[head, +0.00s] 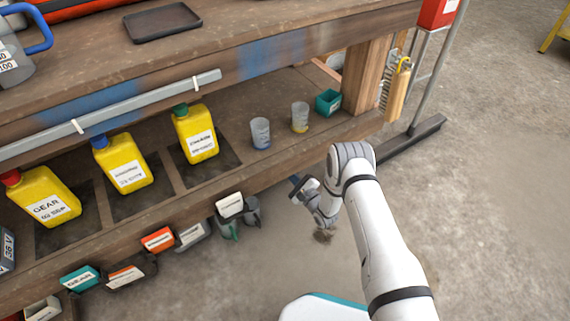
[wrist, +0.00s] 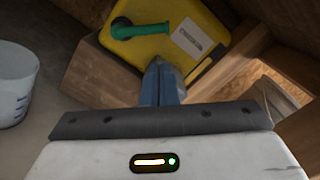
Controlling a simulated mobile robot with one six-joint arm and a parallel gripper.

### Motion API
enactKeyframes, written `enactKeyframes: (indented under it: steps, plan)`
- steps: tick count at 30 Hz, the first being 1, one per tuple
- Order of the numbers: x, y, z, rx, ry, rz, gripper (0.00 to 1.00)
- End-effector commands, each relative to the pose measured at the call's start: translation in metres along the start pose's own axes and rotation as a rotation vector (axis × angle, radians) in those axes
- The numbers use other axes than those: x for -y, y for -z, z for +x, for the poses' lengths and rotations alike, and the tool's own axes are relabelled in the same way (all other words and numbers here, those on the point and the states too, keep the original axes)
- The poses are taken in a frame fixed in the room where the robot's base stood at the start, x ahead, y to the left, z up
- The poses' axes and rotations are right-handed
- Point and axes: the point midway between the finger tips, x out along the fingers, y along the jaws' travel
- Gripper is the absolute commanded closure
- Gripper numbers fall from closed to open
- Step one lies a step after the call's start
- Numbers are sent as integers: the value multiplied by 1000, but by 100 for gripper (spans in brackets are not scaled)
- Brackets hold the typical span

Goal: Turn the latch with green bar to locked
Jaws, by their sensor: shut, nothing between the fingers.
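In the wrist view, a yellow panel with dark edges and a white label carries a green bar (wrist: 140,30). The bar lies roughly level across the picture, with its thick rounded end at the left. The label is too small to read. My gripper (wrist: 158,68) is shut and empty. Its fingertips appear just below the bar's right end, over the panel's lower edge; I cannot tell whether they touch. In the head view my gripper (head: 297,182) is just below the front edge of the lower shelf. I cannot make out the latch there.
Yellow jugs (head: 127,163), clear cups (head: 260,133) and a teal bin (head: 328,102) stand on the lower shelf. Labelled holders (head: 158,239) hang along its front edge. A brush (head: 394,92) hangs by the right post. A white container (wrist: 14,82) is at the wrist view's left. Floor is free at right.

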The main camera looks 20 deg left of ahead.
Motion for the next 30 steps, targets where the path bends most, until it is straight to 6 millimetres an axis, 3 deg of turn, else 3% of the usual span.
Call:
enactKeyframes:
  steps: [15,22,30]
  plan:
    - [0,3,82,0,3,-2,100]
    - [1,2,95,-1,3,0,100]
    - [8,6,89,-7,7,0,100]
